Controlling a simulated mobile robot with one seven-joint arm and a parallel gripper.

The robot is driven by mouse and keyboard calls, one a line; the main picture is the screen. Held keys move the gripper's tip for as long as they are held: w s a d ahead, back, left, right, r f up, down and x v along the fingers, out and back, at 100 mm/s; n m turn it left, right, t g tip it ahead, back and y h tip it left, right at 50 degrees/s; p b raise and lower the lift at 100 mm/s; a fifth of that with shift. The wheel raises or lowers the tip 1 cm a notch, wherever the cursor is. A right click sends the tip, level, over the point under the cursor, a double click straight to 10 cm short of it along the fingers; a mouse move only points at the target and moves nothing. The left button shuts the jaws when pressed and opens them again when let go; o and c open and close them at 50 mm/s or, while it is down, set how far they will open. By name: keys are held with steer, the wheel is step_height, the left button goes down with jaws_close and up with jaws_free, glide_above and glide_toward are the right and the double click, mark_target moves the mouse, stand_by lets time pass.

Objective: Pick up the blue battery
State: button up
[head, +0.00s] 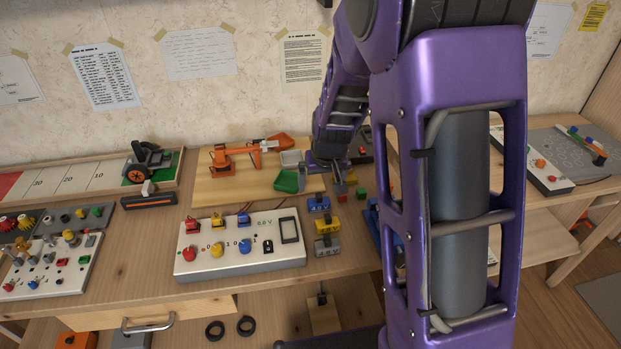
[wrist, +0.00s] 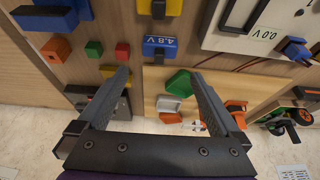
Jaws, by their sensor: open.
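The blue battery (head: 319,204) lies on the table right of the white control panel, behind a yellow battery (head: 327,225) and a grey one (head: 327,247). In the wrist view the blue battery (wrist: 160,47), marked 4.8 V, lies ahead of the fingertips and between their lines, with the yellow battery (wrist: 160,7) beyond it. My gripper (wrist: 160,75) is open and empty. In the head view my gripper (head: 339,184) hangs near the right edge of the wooden board, behind the blue battery; its fingers are small and partly hard to make out there.
The white control panel (head: 240,247) with knobs stands left of the batteries. A green tray (wrist: 180,82) sits by the fingers. A red cube (wrist: 122,51), a green block (wrist: 94,48) and an orange block (wrist: 57,49) lie to one side. A larger blue object (wrist: 45,18) is beyond them.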

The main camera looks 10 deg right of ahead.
mark_target(319, 195)
steer(key=b+x, duration=0.1)
steer(key=x, duration=0.7)
steer(key=shift+s+d, duration=0.1)
steer(key=shift+s, duration=0.1)
steer(key=c, duration=1.4)
steer(key=shift+r, duration=0.1)
step_height(319, 195, up, 9)
steer(key=shift+r+p, duration=0.15)
steer(key=shift+p, duration=0.65)
steer(key=shift+s+r, duration=0.15)
steer(key=s+a+n+g+y, duration=0.1)
steer(key=s+a+n, duration=0.2)
steer(key=n, duration=0.3)
steer(key=s+a+r+n+g+y+p, duration=0.1)
steer(key=s+a+n+g+y, duration=0.1)
steer(key=n, duration=0.4)
steer(key=s+a+r+n+g+y, duration=0.1)
steer(key=s+a+n, duration=0.3)
steer(key=n, duration=0.2)
steer(key=shift+s+a+r+p, duration=0.1)
steer(key=shift+r+p, duration=0.05)
steer(key=shift+p, duration=0.25)
